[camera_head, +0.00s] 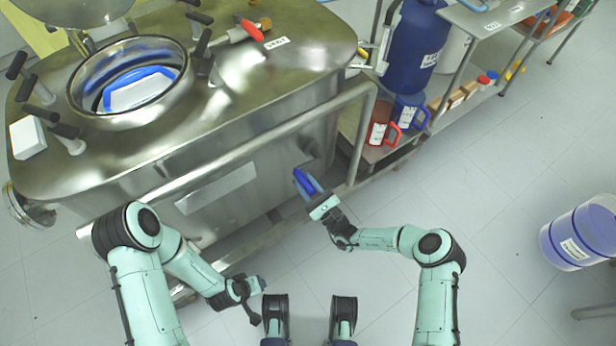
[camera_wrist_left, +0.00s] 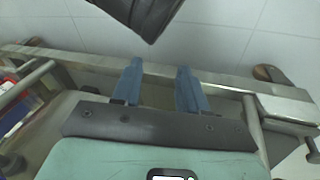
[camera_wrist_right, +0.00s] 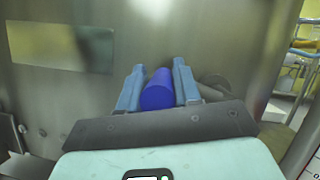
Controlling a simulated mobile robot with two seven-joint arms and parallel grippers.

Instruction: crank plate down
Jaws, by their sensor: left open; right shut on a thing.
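A blue cylindrical handle (camera_head: 301,180) is at the front side of the steel vessel (camera_head: 240,150), low down near a round boss (camera_head: 309,146). My right gripper (camera_head: 311,188) is shut on this handle. In the right wrist view the blue handle (camera_wrist_right: 158,90) sits between the two fingers, in front of the steel wall. The rest of the crank is hidden. My left gripper (camera_head: 258,285) is open and empty, low in front of the vessel. Its spread fingers (camera_wrist_left: 160,88) show in the left wrist view. I cannot tell which part is the plate.
A round opening on the vessel's top holds a white and blue item (camera_head: 138,92). A steel rail (camera_head: 240,150) runs along the vessel's front. Red (camera_head: 380,130) and blue (camera_head: 411,112) jugs stand on a shelf at right. A blue drum (camera_head: 580,235) is far right. Floor between is clear.

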